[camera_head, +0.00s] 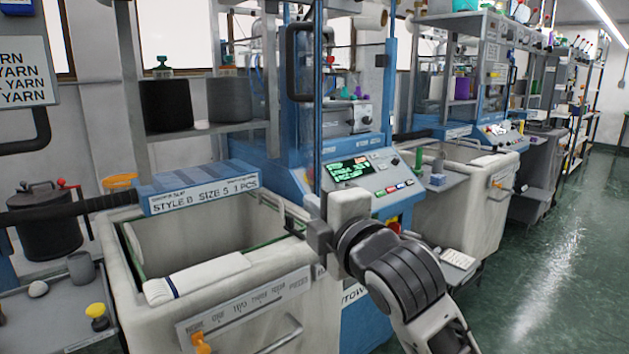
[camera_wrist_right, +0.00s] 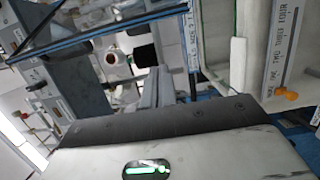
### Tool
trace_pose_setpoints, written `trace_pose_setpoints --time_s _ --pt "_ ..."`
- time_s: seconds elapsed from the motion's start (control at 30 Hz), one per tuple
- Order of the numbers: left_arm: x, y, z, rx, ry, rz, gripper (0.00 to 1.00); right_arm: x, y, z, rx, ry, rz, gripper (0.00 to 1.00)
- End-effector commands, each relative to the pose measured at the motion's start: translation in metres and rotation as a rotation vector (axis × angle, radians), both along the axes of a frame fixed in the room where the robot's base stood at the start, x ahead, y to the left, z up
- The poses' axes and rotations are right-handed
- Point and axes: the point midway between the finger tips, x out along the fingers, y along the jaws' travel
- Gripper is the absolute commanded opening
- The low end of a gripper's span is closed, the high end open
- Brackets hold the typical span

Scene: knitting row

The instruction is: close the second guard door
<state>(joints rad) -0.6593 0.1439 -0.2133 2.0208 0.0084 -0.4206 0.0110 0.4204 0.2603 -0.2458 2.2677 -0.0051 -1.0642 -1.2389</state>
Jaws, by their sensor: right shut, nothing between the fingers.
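A clear guard door with a thin blue edge and a black loop handle (camera_head: 291,62) stands at the blue knitting machine (camera_head: 255,125) in the middle of the head view. It appears swung out from the machine, but its clear panel is hard to make out. My right gripper (camera_head: 318,232) is below the handle, in front of the control panel and beside the cream bin, apart from the handle. It is shut and empty. My left gripper is out of view.
A cream bin (camera_head: 245,315) with a folded white piece on its rim stands at front left. The control panel (camera_head: 362,178) with a green screen is just behind my gripper. More machines and another bin (camera_head: 470,205) stand to the right; green floor (camera_head: 560,260) is clear there.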

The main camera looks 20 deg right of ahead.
Motion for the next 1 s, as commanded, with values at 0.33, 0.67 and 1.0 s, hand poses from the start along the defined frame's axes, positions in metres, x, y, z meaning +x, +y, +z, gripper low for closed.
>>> trace_pose_setpoints --time_s 0.33,0.67,1.0 --pt "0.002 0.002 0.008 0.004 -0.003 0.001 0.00 0.064 0.009 0.001 0.006 0.003 0.001 0.00" --pt "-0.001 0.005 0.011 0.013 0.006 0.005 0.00 0.089 -0.014 0.000 0.002 0.002 -0.001 0.00" --pt "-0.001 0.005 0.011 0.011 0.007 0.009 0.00 0.086 -0.027 -0.001 0.003 0.000 0.001 0.00"
